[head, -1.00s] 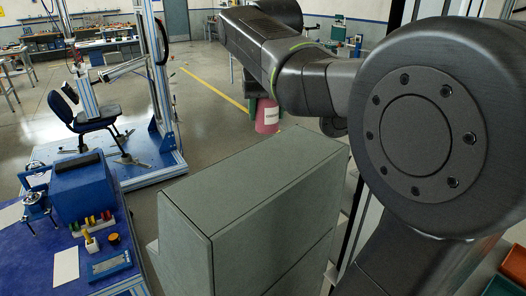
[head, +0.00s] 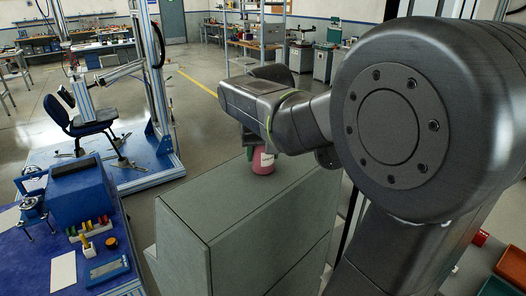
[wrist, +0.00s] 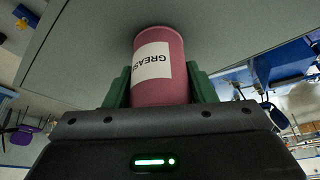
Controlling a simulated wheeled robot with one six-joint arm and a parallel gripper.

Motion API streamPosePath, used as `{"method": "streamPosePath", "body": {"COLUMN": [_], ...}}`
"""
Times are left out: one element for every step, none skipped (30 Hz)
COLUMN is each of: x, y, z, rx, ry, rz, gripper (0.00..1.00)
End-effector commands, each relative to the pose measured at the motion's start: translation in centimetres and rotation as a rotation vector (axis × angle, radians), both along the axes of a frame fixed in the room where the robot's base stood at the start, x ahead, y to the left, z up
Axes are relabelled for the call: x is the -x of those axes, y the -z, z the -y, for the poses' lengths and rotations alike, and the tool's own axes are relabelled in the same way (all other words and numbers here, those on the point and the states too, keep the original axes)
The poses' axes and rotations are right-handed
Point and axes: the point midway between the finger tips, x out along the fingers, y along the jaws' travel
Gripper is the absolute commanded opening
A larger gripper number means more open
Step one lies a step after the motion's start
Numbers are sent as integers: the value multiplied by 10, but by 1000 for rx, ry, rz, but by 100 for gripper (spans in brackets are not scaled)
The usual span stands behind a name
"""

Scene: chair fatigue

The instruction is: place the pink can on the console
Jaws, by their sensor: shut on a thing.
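The pink can (head: 263,161) has a white label, which reads "GREAS" in the wrist view (wrist: 172,85). My gripper (wrist: 160,88) is shut on it, with a green finger on each side. The console (head: 235,190) is the large grey-green cabinet in the middle of the head view. The can is upright at the far part of the console's top, and its base appears at or very close to the surface. I cannot tell whether it bears on the top. My arm hides part of the can and gripper in the head view.
A blue workbench (head: 62,240) with a blue box (head: 80,190) and small tools stands at the left. A blue chair (head: 88,125) stands behind it by a metal frame. The console's near top is clear. Trays (head: 512,264) lie at the lower right.

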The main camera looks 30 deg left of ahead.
Motion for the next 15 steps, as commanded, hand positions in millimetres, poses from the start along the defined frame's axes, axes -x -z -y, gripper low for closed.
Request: {"method": "streamPosePath", "body": {"x": [0,0,0,0,0,0,0,0,0,0,0,0,0,0,0], "y": [1,2,4,4,3,3,3,3,3,3,3,3,3,3,2], "z": [0,0,0,0,0,0,0,0,0,0,0,0,0,0,0], "rx": [-1,-1,-1,0,0,0,0,0,0,0,0,0,0,0,0], "ry": [0,0,0,0,0,0,0,0,0,0,0,0,0,0,0], "rz": [1,1,1,0,0,0,0,0,0,0,0,0,0,0,0], "gripper": [16,16,16,52,58,66,72,72,72,72,72,72,72,72,72]}}
